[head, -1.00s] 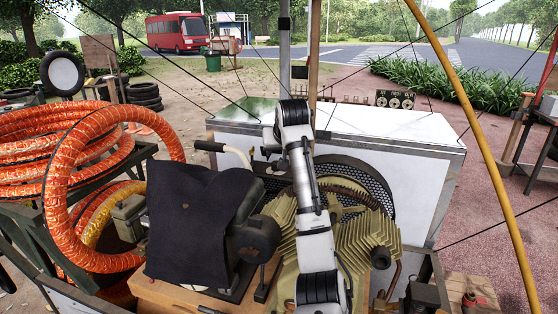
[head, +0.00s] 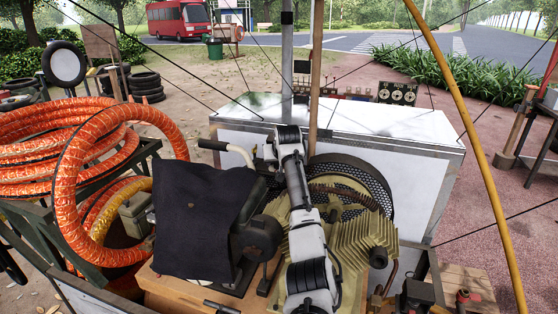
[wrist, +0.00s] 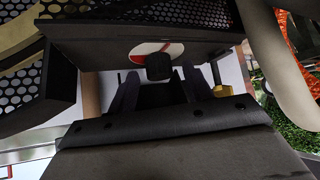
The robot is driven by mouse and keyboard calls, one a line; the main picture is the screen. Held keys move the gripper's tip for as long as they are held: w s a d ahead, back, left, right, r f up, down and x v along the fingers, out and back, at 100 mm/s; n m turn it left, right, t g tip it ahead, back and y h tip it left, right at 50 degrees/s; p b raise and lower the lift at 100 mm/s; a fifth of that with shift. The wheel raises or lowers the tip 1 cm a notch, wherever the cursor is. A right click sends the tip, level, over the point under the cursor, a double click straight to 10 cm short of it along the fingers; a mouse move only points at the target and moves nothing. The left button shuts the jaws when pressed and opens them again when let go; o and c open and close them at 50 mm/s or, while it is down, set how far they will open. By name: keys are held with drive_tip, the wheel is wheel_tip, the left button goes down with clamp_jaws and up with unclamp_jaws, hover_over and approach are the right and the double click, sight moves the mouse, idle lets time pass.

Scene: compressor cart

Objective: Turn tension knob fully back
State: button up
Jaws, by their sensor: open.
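A small dark knob (wrist: 158,66) shows in the wrist view, in front of a white and red round patch beneath a dark panel (wrist: 90,52). I take it for the tension knob. My gripper (wrist: 160,84) is open, with one dark finger on each side of the knob's lower part. The fingers look apart from the knob; I cannot tell whether they touch it. In the head view my arm reaches over the compressor (head: 345,240) to the mesh belt guard (head: 355,185). The knob and my fingertips are hidden there.
A dark cloth (head: 200,220) covers a unit left of the compressor, beside a curved pale handle (head: 235,152). Orange hose coils (head: 75,160) stand at the left. A white box (head: 400,130) lies behind. A yellow pole (head: 470,130) and thin cables cross the right side.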

drive_tip(key=c, duration=1)
drive_tip(key=shift+o, duration=0.2)
drive_tip(key=shift+d+n+y, duration=0.1)
drive_tip(key=shift+n+y, duration=0.5)
drive_tip(key=shift+n, duration=0.2)
drive_tip(key=o, duration=1)
drive_tip(key=shift+c, duration=0.2)
drive_tip(key=shift+s+r, duration=0.1)
drive_tip(key=b+v, duration=0.5)
drive_tip(key=v, duration=0.8)
drive_tip(key=shift+r, duration=0.3)
drive_tip(key=shift+s+d, duration=0.1)
